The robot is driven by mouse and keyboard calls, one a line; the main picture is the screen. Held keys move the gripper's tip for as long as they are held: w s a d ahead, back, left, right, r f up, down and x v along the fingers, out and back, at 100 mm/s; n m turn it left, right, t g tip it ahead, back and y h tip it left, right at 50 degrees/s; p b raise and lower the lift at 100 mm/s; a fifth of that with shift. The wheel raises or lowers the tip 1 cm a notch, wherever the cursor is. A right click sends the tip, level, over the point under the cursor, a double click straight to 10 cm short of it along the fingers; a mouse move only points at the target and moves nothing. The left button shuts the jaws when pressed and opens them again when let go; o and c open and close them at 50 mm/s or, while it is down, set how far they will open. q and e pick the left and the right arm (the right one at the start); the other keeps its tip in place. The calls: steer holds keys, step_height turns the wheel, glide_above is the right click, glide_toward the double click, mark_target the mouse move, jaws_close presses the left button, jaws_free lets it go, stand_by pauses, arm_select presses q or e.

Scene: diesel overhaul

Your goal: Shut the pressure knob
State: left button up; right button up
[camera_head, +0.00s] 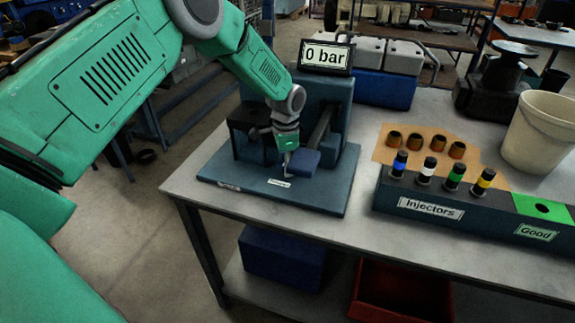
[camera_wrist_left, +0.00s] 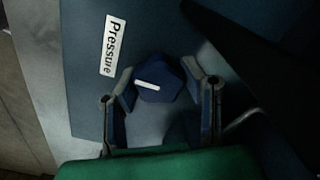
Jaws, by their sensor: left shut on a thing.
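The pressure knob (camera_wrist_left: 160,82) is a dark blue, many-sided knob with a white mark on top. It stands beside the white "Pressure" label (camera_wrist_left: 111,46) on the blue base of the test stand (camera_head: 230,171). My left gripper (camera_head: 287,163) is low over the base, with one finger on each side of the knob, shut on it. In the head view the knob is mostly hidden by the gripper, and the label (camera_head: 279,184) shows in front. My right gripper is not in view.
A blue pad on a dark lever (camera_head: 304,160) is close right of the gripper. The injector rack (camera_head: 430,209) with several colour-banded injectors stands on the table's right, near a white bucket (camera_head: 540,132). The table's front left corner (camera_head: 180,188) is bare.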

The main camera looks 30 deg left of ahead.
arm_select(q)
steer(key=shift+a+r, duration=0.1)
steer(key=shift+a, duration=0.1)
steer(key=o, duration=1.1)
step_height(320, 180, up, 12)
steer(key=shift+a+f, duration=0.1)
